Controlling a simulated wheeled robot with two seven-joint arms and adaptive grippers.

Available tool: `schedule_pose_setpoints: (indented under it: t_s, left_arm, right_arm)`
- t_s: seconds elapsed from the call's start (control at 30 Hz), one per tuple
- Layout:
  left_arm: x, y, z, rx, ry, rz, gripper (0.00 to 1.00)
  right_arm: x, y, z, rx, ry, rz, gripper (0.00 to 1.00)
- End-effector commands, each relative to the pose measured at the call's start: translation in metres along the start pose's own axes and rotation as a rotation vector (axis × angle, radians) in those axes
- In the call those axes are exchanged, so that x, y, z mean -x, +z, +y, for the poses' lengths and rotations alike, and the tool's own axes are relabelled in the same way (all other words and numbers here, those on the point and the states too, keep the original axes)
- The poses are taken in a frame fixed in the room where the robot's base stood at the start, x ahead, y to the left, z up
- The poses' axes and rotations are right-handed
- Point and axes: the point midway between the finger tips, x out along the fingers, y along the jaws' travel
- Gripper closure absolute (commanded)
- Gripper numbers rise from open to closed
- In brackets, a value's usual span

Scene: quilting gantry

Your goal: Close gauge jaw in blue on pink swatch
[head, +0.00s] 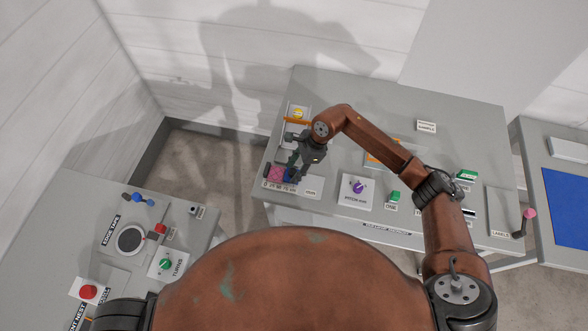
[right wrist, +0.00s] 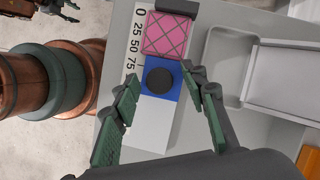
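The pink swatch (right wrist: 167,34), marked with crossing dark lines, lies on the pale gauge against a dark end block (right wrist: 177,6). It also shows in the head view (head: 275,173). The blue gauge jaw (right wrist: 148,94) with a round black knob (right wrist: 159,81) sits right beside the swatch; I cannot tell whether they touch. My right gripper (right wrist: 161,76) is open, one finger on each side of the blue jaw, and holds nothing visibly. It hangs over the gauge in the head view (head: 294,165). My left gripper (right wrist: 66,11) shows small in the right wrist view, its fingers apart.
The scale (right wrist: 135,50) runs beside the swatch. A grey tray (right wrist: 227,62) stands right of the gauge in the wrist view. In the head view, a purple-knobbed dial (head: 358,187) and a green button (head: 394,196) are to the right. A side bench (head: 75,212) stands left.

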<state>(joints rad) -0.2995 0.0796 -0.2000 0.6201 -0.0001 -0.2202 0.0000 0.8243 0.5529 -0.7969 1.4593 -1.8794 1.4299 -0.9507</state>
Motion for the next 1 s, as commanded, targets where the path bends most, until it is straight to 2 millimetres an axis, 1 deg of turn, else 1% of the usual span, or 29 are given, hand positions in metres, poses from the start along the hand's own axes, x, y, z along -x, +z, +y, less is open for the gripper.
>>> schedule_pose_setpoints:
  t_s: [0.17,0.27,0.5,0.6,0.7,0.83,1.0]
  left_arm:
    - [0.0,0.003,-0.003,0.0,-0.003,-0.003,0.6]
    - [0.0,0.002,-0.002,0.0,-0.002,-0.002,0.6]
    - [0.0,0.001,-0.001,0.0,-0.001,-0.001,0.6]
    - [0.0,0.001,-0.001,0.0,-0.001,-0.001,0.6]
    - [0.0,0.001,0.0,0.0,0.0,-0.001,0.6]
    - [0.0,0.001,0.0,0.0,0.0,-0.001,0.6]
    - [0.0,0.0,0.0,0.0,0.0,0.0,0.6]
  right_arm:
    - [0.005,0.0,0.0,0.0,-0.001,0.001,0.6]
    - [0.017,-0.001,-0.001,0.0,-0.003,0.002,0.6]
    - [0.067,-0.001,-0.001,0.001,-0.004,0.002,0.6]
    - [0.086,-0.001,-0.001,0.0,-0.003,0.002,0.6]
    - [0.102,-0.001,-0.001,0.001,-0.002,0.001,0.6]
    - [0.115,0.0,0.0,0.001,0.0,0.001,0.6]
    - [0.12,0.0,0.0,0.0,0.001,0.0,0.6]
